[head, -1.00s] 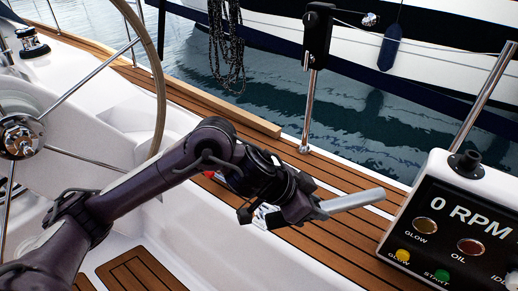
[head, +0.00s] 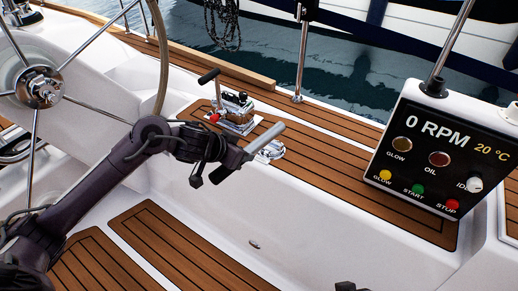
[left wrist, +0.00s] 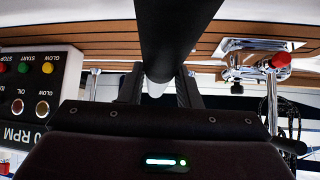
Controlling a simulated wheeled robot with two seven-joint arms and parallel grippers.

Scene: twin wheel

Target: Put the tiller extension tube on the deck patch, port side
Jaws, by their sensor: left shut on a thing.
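In the left wrist view a thick dark cylinder (left wrist: 175,35) juts out between the fingers. Teak-striped patches lie on the cockpit floor, a larger one (head: 185,245) and another (head: 95,265) to its left. I cannot tell which is the port-side deck patch. A small dark shape at the bottom edge may be my right gripper (head: 350,286).
A lever unit with a red knob (head: 236,112) and a chrome fitting (head: 272,151) stand on the teak side deck (head: 325,160). The engine panel (head: 425,165) is at right, the steering wheel (head: 35,120) at left. The floor patches are clear.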

